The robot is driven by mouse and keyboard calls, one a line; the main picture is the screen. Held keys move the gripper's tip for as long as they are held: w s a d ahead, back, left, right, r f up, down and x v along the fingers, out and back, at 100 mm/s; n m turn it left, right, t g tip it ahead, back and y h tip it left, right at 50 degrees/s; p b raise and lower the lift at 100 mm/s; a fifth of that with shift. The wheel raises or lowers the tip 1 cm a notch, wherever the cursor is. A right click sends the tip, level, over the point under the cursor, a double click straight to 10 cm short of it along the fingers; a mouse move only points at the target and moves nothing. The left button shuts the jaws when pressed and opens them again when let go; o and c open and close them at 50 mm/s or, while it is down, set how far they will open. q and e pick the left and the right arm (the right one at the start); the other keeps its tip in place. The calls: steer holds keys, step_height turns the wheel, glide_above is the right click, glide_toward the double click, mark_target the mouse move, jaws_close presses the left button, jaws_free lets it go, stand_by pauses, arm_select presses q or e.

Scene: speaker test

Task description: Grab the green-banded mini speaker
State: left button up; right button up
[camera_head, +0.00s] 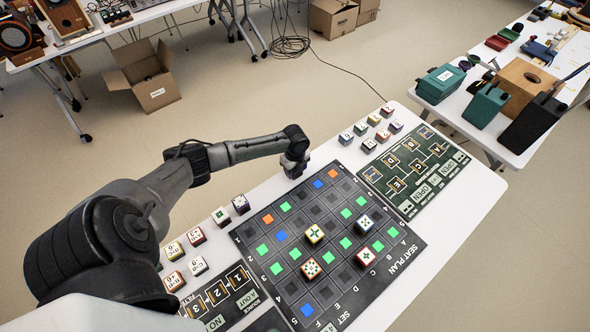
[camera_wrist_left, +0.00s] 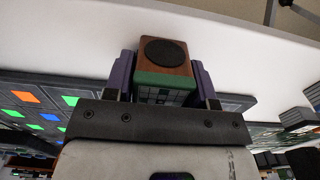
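The green-banded mini speaker (camera_wrist_left: 165,78) is in the left wrist view, a small wooden-brown block with a round black cone on its face and a green band at its near edge. My left gripper (camera_wrist_left: 162,85) has its two purple fingers against its left and right sides, with no clear gap showing. In the head view my left gripper (camera_head: 296,168) is down at the far edge of the dark seat-plan board (camera_head: 335,302). There the gripper hides most of the speaker. Whether the speaker is off the surface I cannot tell. My right gripper is not in view.
Several lettered cubes stand beside the board, left (camera_head: 196,236) and right (camera_head: 361,128). A green sign panel (camera_head: 418,165) lies at the right. The white table's (camera_head: 480,190) right side is bare.

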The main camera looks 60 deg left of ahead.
arm_select(q)
steer(key=c, duration=0.5)
steer(key=shift+r, duration=0.1)
